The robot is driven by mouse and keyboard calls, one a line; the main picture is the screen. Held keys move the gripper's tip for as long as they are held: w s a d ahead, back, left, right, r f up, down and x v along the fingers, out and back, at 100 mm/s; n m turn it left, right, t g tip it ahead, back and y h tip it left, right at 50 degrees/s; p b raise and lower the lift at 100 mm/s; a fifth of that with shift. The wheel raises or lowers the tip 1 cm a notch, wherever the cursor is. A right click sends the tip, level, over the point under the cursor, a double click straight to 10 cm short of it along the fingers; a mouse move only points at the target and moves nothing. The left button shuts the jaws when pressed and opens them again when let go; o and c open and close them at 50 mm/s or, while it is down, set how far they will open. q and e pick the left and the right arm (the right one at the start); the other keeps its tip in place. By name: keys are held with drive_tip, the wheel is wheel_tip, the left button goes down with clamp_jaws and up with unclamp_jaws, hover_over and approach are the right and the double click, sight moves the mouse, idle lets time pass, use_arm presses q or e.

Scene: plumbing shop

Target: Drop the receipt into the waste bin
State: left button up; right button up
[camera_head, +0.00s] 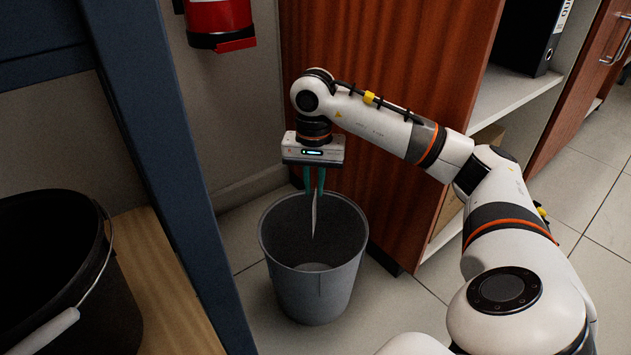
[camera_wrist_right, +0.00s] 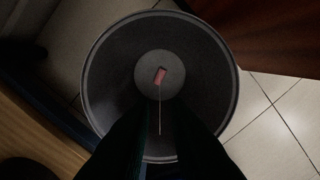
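The waste bin (camera_head: 315,290) is a grey, round, open-topped bin standing upright on the floor; in the right wrist view its rim (camera_wrist_right: 91,75) is seen from above. My right gripper (camera_head: 314,191) points straight down over the bin's mouth. Its fingers stand apart, with a gap between them, in the right wrist view (camera_wrist_right: 162,128). The receipt (camera_head: 314,218) is a thin pale strip, upright and nearly edge-on, between and below the fingertips, inside the bin's outline. It shows as a thin line in the right wrist view (camera_wrist_right: 160,112), apart from both fingers. My left gripper is not in view.
A small reddish patch (camera_wrist_right: 160,75) shows over the bin's bottom; I cannot tell what it is. A brown wood cabinet (camera_head: 385,60) stands right behind the bin. A blue post (camera_head: 165,150) and a black bucket (camera_head: 100,310) on a wooden shelf are left.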

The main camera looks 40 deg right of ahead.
drive_tip(key=shift+o, duration=0.8)
drive_tip(key=shift+r, duration=0.1)
wheel_tip(320, 180, up, 12)
drive_tip(key=p, duration=0.8)
